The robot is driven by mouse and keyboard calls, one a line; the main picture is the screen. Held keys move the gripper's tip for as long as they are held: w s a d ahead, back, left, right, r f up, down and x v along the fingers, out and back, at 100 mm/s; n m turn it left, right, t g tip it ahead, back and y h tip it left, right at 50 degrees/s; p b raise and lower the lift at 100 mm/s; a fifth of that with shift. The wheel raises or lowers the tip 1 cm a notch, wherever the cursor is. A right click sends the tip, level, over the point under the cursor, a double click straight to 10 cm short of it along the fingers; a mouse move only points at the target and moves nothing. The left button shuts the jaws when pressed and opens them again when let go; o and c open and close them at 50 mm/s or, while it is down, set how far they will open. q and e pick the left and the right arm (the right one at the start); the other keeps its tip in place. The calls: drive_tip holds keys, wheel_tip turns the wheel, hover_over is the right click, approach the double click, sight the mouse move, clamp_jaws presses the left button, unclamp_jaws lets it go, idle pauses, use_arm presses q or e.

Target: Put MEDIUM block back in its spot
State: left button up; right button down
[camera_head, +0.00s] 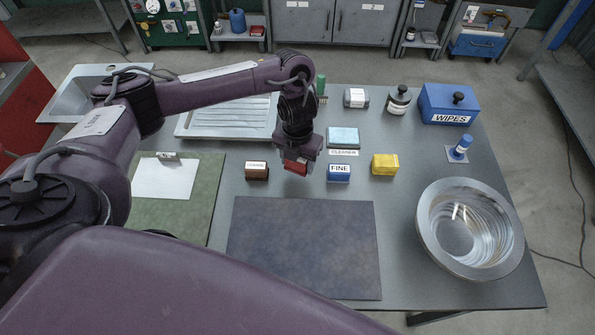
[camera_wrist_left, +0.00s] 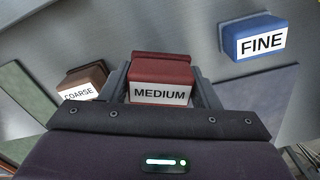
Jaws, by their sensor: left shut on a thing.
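The red block labelled MEDIUM (camera_wrist_left: 161,80) is between the fingers of my left gripper (camera_wrist_left: 163,92), which is shut on it. In the head view my left gripper (camera_head: 297,163) holds the red block (camera_head: 295,165) over the table, between the brown COARSE block (camera_head: 257,171) and the blue FINE block (camera_head: 339,173). The COARSE block also shows at left in the left wrist view (camera_wrist_left: 83,82), and the FINE block at upper right (camera_wrist_left: 254,37). I cannot tell how far the red block is above the tabletop. My right gripper is not in view.
A dark mat (camera_head: 305,247) lies in front of the blocks. A yellow block (camera_head: 384,164) and a light blue sponge (camera_head: 343,136) are to the right. A metal bowl (camera_head: 470,228) stands at the right.

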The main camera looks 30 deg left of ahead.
sight(298, 168)
use_arm(q)
drive_tip(key=shift+f+b, duration=0.75)
drive_tip(key=shift+f, duration=1.2)
drive_tip(key=shift+f, duration=0.1)
drive_tip(key=o, duration=1)
drive_tip(key=shift+r, duration=0.35)
wheel_tip(298, 168, up, 10)
drive_tip(key=p, duration=0.3)
drive_tip(key=shift+r+p, duration=0.15)
drive_tip(key=shift+p, duration=0.15)
drive_tip(key=shift+r, duration=0.6)
